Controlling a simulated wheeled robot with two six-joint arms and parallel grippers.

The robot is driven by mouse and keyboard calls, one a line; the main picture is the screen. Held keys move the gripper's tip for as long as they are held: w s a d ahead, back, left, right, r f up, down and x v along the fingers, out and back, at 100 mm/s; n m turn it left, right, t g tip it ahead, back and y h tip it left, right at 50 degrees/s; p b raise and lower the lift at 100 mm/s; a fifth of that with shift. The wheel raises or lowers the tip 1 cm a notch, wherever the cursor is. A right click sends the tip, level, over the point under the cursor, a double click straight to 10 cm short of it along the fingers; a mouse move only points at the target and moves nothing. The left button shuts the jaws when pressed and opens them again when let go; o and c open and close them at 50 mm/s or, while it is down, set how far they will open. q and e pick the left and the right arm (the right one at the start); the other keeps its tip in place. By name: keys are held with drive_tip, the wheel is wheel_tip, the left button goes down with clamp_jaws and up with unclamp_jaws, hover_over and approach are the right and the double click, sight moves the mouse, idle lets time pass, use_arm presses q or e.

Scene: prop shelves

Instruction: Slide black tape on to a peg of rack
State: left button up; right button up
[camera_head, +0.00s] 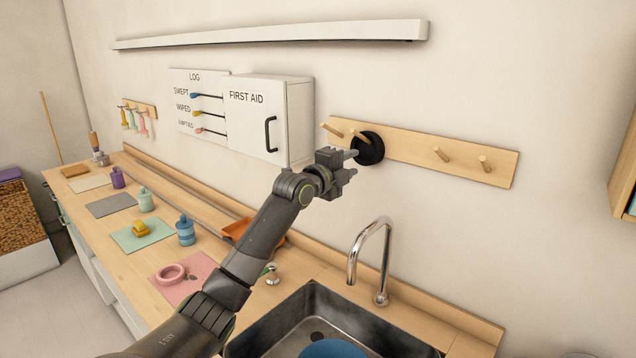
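The black tape (372,151) is a dark ring at the wooden peg rack (404,152) on the wall. A peg (357,135) of the rack shows at the tape's upper left and the tape appears to be around it, close to the board. My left gripper (354,163) is at the tape's lower left edge. Its two fingers stand apart, with the upper one overlapping the tape. Whether they pinch the tape's wall or are clear of it cannot be told. My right gripper is not in view.
Bare pegs (440,155) stand on the rack's right half. A first aid cabinet (260,120) juts out left of the rack. Below are a tall faucet (385,260) and a sink (300,320). A long white shelf (270,35) runs above.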

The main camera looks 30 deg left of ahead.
use_arm(q)
drive_tip(key=s+a+b, duration=0.2)
drive_tip(key=s+b, duration=0.2)
drive_tip(key=s, duration=1.1)
drive_tip(key=shift+s, duration=0.15)
drive_tip(key=shift+f, duration=0.15)
